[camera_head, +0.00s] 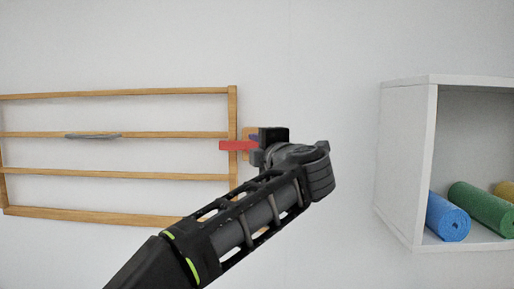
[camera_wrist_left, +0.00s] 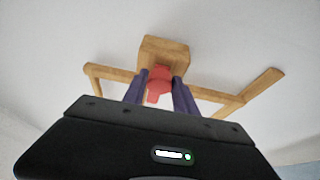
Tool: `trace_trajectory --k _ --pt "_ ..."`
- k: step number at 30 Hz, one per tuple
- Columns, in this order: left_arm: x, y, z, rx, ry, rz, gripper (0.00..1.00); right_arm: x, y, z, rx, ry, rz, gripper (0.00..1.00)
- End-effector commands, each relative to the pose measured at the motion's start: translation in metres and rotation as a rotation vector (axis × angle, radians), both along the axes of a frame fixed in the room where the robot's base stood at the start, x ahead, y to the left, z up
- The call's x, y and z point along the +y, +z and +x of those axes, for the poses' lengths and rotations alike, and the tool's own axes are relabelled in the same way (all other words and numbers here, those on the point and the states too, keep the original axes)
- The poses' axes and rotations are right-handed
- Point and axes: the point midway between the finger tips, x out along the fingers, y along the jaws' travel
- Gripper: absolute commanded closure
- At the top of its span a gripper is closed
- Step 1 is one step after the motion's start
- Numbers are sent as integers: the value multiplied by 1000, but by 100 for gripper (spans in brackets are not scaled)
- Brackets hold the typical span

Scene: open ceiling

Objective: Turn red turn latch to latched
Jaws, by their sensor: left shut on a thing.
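The red turn latch (camera_head: 236,145) is on a wooden block at the right end of a wooden wall rack (camera_head: 232,120). In the head view its red bar points left, roughly level, across the rack's right upright. My left gripper (camera_head: 258,144) is at the latch and partly hides it and the block. In the left wrist view the red latch (camera_wrist_left: 160,84) lies between the two purple fingers (camera_wrist_left: 158,90), in front of the wooden block (camera_wrist_left: 163,50). The fingers are shut on it. My right gripper is not in view.
A white open shelf (camera_head: 408,160) on the right holds a blue roll (camera_head: 446,216), a green roll (camera_head: 480,208) and a yellow one. A grey thin object (camera_head: 93,136) lies on a rack rail. The wall between rack and shelf is clear.

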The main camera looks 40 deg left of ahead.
Motion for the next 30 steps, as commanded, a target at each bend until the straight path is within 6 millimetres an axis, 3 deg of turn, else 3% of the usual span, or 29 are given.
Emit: trace_trajectory --k 8,9,16,25,30 --pt "0 -1 0 -1 1 -4 100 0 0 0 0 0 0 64" --pt "0 -1 0 -1 1 -4 66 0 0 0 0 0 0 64" --pt "0 -1 0 0 1 -1 47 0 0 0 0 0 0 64" --pt "-1 0 -1 -1 0 -1 46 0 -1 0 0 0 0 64" --pt "-13 -2 -7 -1 -2 0 46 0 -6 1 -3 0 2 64"
